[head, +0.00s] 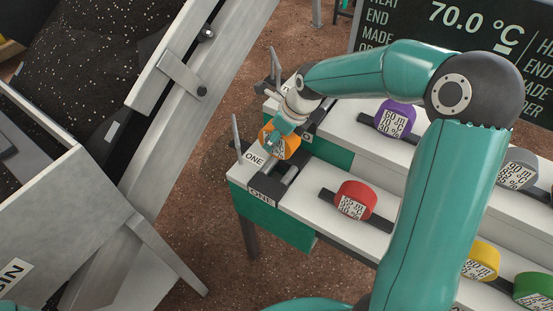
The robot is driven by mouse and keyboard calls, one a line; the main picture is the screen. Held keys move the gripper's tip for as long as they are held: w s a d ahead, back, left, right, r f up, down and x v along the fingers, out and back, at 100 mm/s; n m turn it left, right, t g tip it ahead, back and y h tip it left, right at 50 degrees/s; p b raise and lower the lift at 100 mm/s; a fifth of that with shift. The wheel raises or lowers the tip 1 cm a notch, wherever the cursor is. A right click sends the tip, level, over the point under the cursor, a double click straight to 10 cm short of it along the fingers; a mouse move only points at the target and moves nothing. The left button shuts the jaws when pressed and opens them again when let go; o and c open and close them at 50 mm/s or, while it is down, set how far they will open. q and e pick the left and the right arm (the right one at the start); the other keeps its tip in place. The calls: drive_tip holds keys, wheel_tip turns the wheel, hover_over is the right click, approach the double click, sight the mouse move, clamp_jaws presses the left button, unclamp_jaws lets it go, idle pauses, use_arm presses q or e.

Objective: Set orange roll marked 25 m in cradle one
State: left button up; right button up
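The orange roll (292,146) is at my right gripper (277,143), whose fingers are closed about it and cover most of its printed label, so I cannot read the 25 m mark. The roll is over the inner end of cradle one (286,180), at the left end of the near white bench. Cradle one has dark rails and two ONE labels (262,197). I cannot tell whether the roll touches the rails. My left gripper is not in view.
A red roll (355,199) sits on the near bench, with yellow (481,260) and green (535,289) rolls further right. Purple (394,119) and grey (518,169) rolls sit on the far bench. A grey bin (60,225) and sloping metal frame stand left. Thin upright posts flank the cradle.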

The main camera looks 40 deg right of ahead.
wheel_tip(320, 180, down, 9)
drive_tip(key=shift+r, duration=0.1)
idle(0.3)
drive_tip(key=o, duration=1.3)
drive_tip(key=shift+r, duration=0.1)
drive_tip(key=v, duration=1.2)
